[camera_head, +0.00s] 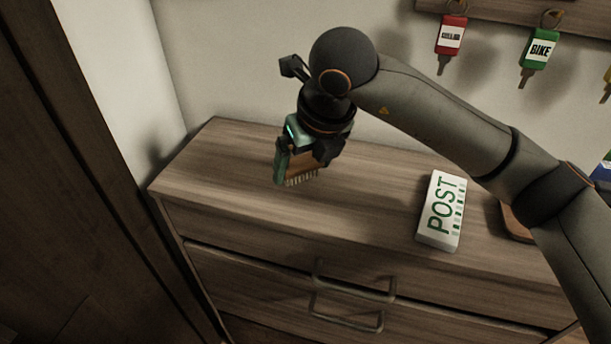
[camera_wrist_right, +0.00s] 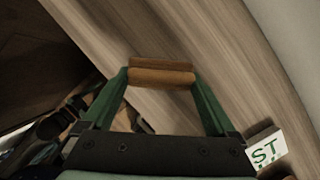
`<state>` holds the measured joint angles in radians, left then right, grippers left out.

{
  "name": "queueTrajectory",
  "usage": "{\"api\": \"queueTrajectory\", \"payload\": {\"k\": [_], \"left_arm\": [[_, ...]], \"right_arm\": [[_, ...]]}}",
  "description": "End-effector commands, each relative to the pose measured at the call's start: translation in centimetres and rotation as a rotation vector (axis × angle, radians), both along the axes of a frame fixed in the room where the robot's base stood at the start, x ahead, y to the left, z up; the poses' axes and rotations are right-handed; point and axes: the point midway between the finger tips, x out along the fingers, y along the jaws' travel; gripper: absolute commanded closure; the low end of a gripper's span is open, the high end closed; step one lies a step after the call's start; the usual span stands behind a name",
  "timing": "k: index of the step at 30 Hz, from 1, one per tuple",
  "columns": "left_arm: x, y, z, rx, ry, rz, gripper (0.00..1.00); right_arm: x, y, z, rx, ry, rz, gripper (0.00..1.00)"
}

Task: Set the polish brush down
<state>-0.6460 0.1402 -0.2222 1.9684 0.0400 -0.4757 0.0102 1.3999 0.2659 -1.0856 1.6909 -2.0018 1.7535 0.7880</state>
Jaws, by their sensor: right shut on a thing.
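The polish brush (camera_head: 304,167) has a brown wooden body and pale bristles that point down. My right gripper (camera_head: 298,170) is shut on it, over the left part of the dresser top (camera_head: 370,200). I cannot tell if the bristles touch the wood. In the right wrist view the brush's wooden body (camera_wrist_right: 162,74) sits between the two green fingers, across the dresser grain; its bristles are hidden there. My left gripper is not in view.
A white box marked POST (camera_head: 441,211) lies to the right on the dresser. A brown object (camera_head: 517,222) is partly hidden behind my right arm. Key tags, red (camera_head: 451,36) and green (camera_head: 538,49), hang on the wall rack. The dresser top between brush and box is clear.

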Motion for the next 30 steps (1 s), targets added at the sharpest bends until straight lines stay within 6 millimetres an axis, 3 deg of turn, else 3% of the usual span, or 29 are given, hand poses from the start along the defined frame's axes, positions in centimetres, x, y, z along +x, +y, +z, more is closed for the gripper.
{"api": "queueTrajectory", "payload": {"k": [8, 18, 19, 21, 30], "left_arm": [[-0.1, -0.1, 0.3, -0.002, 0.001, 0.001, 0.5], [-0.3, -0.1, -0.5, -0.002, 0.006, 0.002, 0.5], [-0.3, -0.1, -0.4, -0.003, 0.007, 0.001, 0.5], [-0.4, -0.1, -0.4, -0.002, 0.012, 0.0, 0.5], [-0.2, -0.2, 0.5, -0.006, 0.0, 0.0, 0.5]], "right_arm": [[0.5, -0.3, -3.6, -0.002, 0.002, -0.001, 0.61], [0.5, -0.2, -4.1, 0.0, 0.0, -0.001, 0.61], [0.5, -0.2, -4.0, -0.001, -0.001, -0.002, 0.06], [0.5, -0.2, -3.9, -0.001, 0.001, -0.001, 0.0], [0.5, -0.2, -3.6, -0.001, 0.001, -0.001, 0.0]]}}
